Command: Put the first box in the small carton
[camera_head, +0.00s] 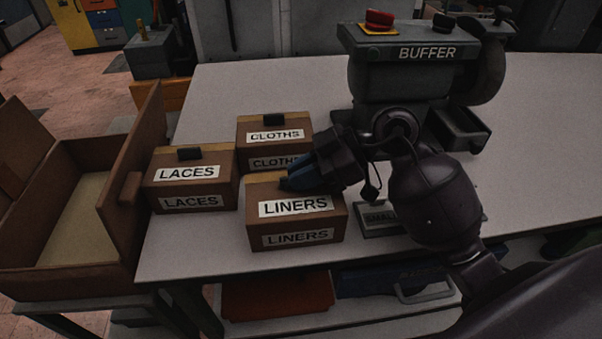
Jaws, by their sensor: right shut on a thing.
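Three lidded brown boxes are on the white table: LACES (191,181) at left, CLOTHS (274,135) behind, and LINERS (296,222) in front. Black knobs show on LACES and CLOTHS. My right gripper (290,183) reaches in from the right and is shut on the top of the LINERS box; its fingers hide the knob. I cannot tell whether that box is off the table. An open brown carton (109,213) stands at the table's left end; the part of its inside that shows is empty. My left gripper is not in view.
A dark BUFFER machine (419,75) with a red button (379,19) stands at the back right. A sign beginning "SMALL" (380,217) is partly hidden behind my right arm. The white table (210,255) is clear along its front left. A lower shelf holds an orange-brown bin (277,297).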

